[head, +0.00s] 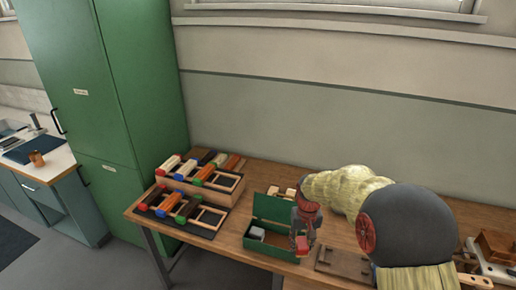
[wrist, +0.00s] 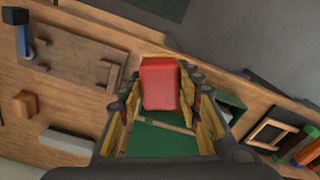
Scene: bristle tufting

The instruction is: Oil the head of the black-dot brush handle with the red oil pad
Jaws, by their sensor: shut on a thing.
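My gripper (wrist: 160,85) is shut on the red oil pad (wrist: 160,82), a red block held between the fingers in the wrist view. In the head view the red pad (head: 302,245) hangs low under the gripper, over or just beside the open green box (head: 271,250). The box's green floor shows below the fingers in the wrist view. A pale grey block (head: 257,232) lies in the box. I cannot make out a black dot on any handle, so I cannot tell which piece is the black-dot brush handle.
A flat wooden board with raised blocks (head: 343,262) lies right of the box; it also shows in the wrist view (wrist: 75,62). Two tiers of racks with coloured brushes (head: 207,217) stand at left. A wooden block (wrist: 26,105) and a pale block (wrist: 68,142) lie on the table.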

